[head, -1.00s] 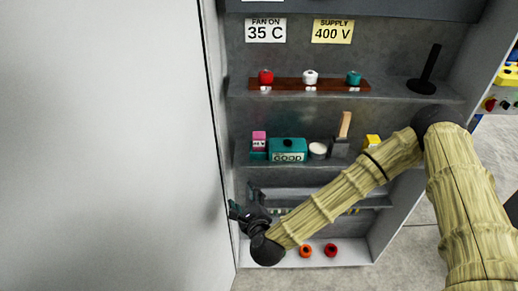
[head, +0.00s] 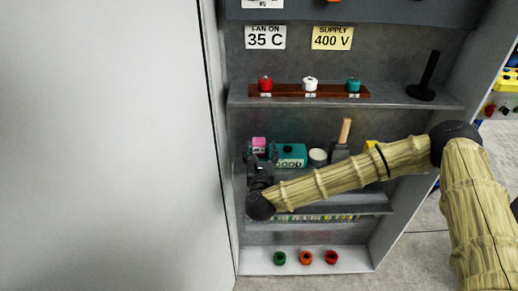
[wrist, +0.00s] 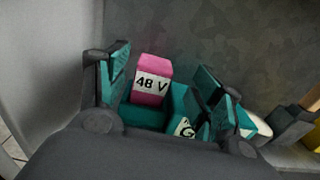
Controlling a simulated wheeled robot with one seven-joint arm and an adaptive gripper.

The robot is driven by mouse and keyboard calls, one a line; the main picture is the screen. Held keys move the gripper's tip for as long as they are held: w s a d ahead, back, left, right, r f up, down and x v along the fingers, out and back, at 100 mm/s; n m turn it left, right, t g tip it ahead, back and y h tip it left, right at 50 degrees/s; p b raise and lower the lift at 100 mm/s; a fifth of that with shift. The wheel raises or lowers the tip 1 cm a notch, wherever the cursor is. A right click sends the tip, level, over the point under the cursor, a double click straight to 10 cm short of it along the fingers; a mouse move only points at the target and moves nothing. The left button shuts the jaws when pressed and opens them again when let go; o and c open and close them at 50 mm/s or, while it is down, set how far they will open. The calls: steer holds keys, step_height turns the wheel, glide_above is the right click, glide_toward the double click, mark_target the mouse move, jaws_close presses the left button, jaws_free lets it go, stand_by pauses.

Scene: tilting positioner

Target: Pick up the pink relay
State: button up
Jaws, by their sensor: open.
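The pink relay (head: 259,143) stands on the middle shelf near the left wall of the cabinet, at the left of a teal box. In the wrist view the pink relay (wrist: 153,80) has a white label reading "48 V" and sits upright on a teal base (wrist: 145,116). My gripper (head: 262,157) is just in front of and a little below it. In the wrist view my open gripper (wrist: 165,78) has one finger on each side of the relay, with nothing held. The lower part of the relay's base is partly hidden by the gripper body.
A teal box (head: 291,152) stands close right of the relay, by the right finger. A white round item (head: 318,156) and a wooden-handled tool (head: 343,138) are further right. The shelf above (head: 390,97) holds red, white and teal knobs. The large pale panel (head: 105,150) is at left.

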mark_target(259, 147)
steer(key=shift+w+a+f+p, duration=0.15)
steer(key=shift+w+p, duration=0.45)
steer(key=shift+w, duration=0.75)
steer(key=shift+w+a+f+p, duration=0.1)
steer(key=shift+w+f+p, duration=0.15)
steer(key=shift+w+p, duration=0.7)
steer(key=shift+w+b, duration=0.3)
steer(key=shift+b, duration=0.05)
steer(key=c, duration=1.3)
